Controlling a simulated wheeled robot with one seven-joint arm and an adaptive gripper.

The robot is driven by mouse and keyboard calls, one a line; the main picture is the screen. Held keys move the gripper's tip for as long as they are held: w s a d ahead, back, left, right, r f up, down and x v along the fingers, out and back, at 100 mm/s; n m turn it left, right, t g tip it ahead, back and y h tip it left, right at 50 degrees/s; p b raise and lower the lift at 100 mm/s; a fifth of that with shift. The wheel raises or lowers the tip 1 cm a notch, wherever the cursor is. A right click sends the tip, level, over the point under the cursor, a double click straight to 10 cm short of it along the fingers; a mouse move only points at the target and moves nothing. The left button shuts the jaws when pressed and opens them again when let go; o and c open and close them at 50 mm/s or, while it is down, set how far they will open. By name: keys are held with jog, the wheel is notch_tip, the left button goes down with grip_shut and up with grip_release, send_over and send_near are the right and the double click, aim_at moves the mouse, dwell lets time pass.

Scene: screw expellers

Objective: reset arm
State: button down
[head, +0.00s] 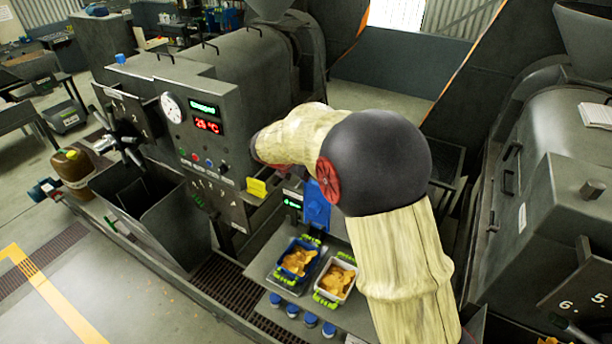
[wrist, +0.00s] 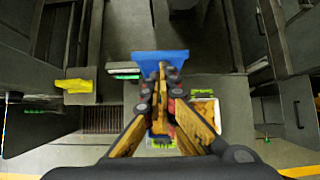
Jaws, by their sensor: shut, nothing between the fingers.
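My arm (head: 395,230) shows in the head view, wrapped in a pale cover with a dark round joint, and reaches over the aisle between the machines. My gripper (wrist: 160,80) shows in the wrist view with its orange fingers together and nothing between them. In the head view the gripper is hidden behind the arm. A blue object (wrist: 175,62) lies behind the fingertips in the wrist view; a blue part also shows beside the arm in the head view (head: 317,207). I cannot tell whether the fingers touch it.
A blue tray (head: 279,272) and a white tray (head: 324,300), both holding tan pieces, stand on a grey shelf below the arm. Several blue-capped items (head: 292,310) line its edge. A machine with a gauge (head: 172,107) and a yellow tab (head: 257,187) stands left; another machine (head: 560,150) stands right.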

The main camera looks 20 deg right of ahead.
dwell(0.4)
jog(key=s+a+f+m+y+b, duration=0.2)
jog(key=s+a+f+m+b, duration=0.2)
jog(key=s+f+m+b, duration=0.2)
jog(key=s+a+f+m+y+b, duration=0.2)
jog(key=s+a+f+m+b, duration=0.2)
jog(key=s+f+m+b, duration=0.3)
jog(key=s+a+f+m+t+y+b, duration=0.1)
jog(key=s+a+f+m+b, duration=0.3)
jog(key=s+m+b, duration=0.8)
jog(key=s+f+b, duration=0.1)
jog(key=s+b, duration=0.2)
jog(key=s, duration=0.3)
jog(key=s+f+y+b, duration=0.1)
jog(key=s+b, duration=0.2)
jog(key=s, duration=0.4)
jog(key=shift+a+f, duration=0.25)
jog(key=shift+a, duration=0.05)
